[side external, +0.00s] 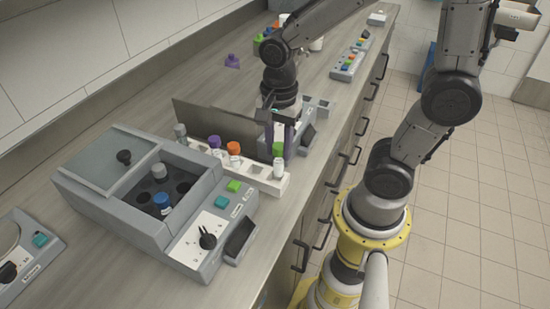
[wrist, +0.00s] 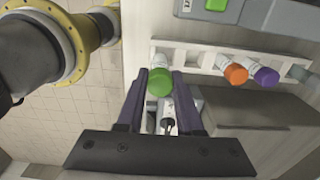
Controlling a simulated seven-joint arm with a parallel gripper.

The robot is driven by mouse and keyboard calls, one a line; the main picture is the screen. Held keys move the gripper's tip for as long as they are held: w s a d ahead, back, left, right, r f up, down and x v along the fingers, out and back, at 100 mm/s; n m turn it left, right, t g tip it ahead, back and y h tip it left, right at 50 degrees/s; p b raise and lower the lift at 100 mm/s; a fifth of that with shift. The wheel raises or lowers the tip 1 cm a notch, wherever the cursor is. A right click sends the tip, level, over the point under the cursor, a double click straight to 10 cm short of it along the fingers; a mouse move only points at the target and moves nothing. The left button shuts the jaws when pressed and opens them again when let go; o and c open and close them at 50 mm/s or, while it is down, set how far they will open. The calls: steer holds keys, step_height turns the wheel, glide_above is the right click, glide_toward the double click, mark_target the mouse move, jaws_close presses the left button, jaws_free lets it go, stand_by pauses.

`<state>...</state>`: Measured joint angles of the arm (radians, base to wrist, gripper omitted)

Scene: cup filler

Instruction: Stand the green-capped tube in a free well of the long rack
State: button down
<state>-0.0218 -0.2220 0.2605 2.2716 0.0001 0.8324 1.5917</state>
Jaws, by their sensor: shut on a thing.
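The green-capped tube (side external: 279,171) is upright at the near right end of the long white rack (side external: 257,171). My gripper (side external: 279,148) is above it, its fingers shut around the green cap. In the wrist view, the green cap (wrist: 159,82) lies between my fingertips (wrist: 159,76), and the tube body overlaps the left end of the rack (wrist: 200,57). I cannot tell how deep the tube sits in a well. An orange-capped tube (side external: 233,151), a purple-capped tube (side external: 214,144) and a grey-capped tube (side external: 180,132) stand farther along the rack. A gap lies between the green and orange caps.
A dark upright panel (side external: 215,122) and another grey device (side external: 309,130) stand behind. A purple object (side external: 232,61) lies on the bench farther back.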

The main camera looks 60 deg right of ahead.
mark_target(275, 160)
steer(key=shift+w+f, duration=0.4)
steer(key=shift+f, duration=1.65)
steer(key=shift+f, duration=0.15)
steer(key=c, duration=0.6)
jaws_free()
steer(key=shift+o, duration=0.2)
